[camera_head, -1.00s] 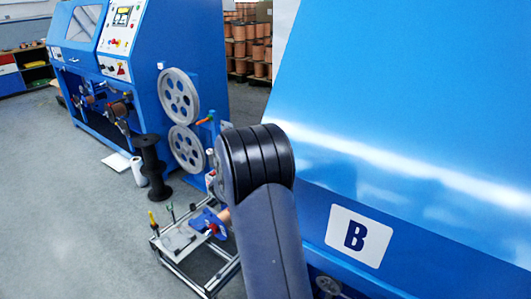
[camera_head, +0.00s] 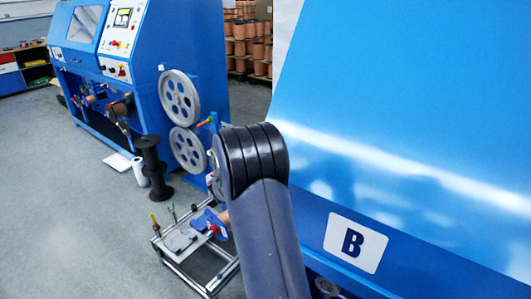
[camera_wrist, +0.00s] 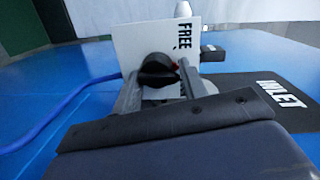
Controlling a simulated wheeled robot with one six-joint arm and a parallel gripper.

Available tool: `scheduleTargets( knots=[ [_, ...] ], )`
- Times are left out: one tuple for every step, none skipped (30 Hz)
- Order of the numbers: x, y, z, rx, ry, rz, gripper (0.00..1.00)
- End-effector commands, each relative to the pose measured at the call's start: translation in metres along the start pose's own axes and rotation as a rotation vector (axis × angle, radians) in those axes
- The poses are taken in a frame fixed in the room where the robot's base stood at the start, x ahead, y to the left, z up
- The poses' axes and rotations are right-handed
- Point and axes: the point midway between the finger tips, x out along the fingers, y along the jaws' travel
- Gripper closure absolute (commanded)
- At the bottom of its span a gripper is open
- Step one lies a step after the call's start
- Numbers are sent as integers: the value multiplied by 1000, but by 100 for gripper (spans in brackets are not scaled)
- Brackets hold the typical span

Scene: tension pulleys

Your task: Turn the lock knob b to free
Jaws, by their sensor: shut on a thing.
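The lock knob b (camera_wrist: 155,68) is a black knob in front of a white plate (camera_wrist: 131,42) printed "FREE" in the wrist view. A small red mark shows at the knob's right side. My gripper (camera_wrist: 158,84) is shut on the knob, with one finger at its left and one at its right. The lower part of the knob is partly hidden by my gripper. In the head view my arm hides the gripper and the knob. The blue machine panel marked B (camera_head: 356,243) is at the right there.
A blue cable (camera_wrist: 62,110) curves at the left of the wrist view, and a black "INLET" label (camera_wrist: 275,95) is at the right. A metal cart (camera_head: 180,240) with tools stands left of my arm. A black spool (camera_head: 153,168) and grey pulleys (camera_head: 180,98) are beyond it.

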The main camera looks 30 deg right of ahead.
Motion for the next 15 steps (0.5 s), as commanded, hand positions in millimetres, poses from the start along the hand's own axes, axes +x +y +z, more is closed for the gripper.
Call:
scheduleTargets(
  knots=[
    [-2, 6, 0, -55, -1, 22, 82],
    [-2, 6, 1, -84, 0, 24, 82],
    [-2, 6, 1, -121, 2, 28, 82],
    [-2, 6, 1, -149, 4, 30, 82],
    [-2, 5, 1, -177, 5, 33, 82],
    [-2, 5, 1, -215, 7, 36, 82],
    [-2, 5, 1, -243, 9, 39, 82],
    [-2, 5, 1, -272, 10, 42, 82],
    [-2, 5, 1, -309, 12, 45, 82],
    [-2, 5, 1, -337, 14, 48, 82],
    [-2, 5, 1, -365, 16, 50, 82],
    [-2, 5, 1, -401, 18, 53, 82],
    [-2, 5, 1, -429, 19, 55, 82],
    [-2, 5, 1, -455, 21, 57, 82],
    [-2, 5, 1, -489, 23, 60, 82]
  ],
)
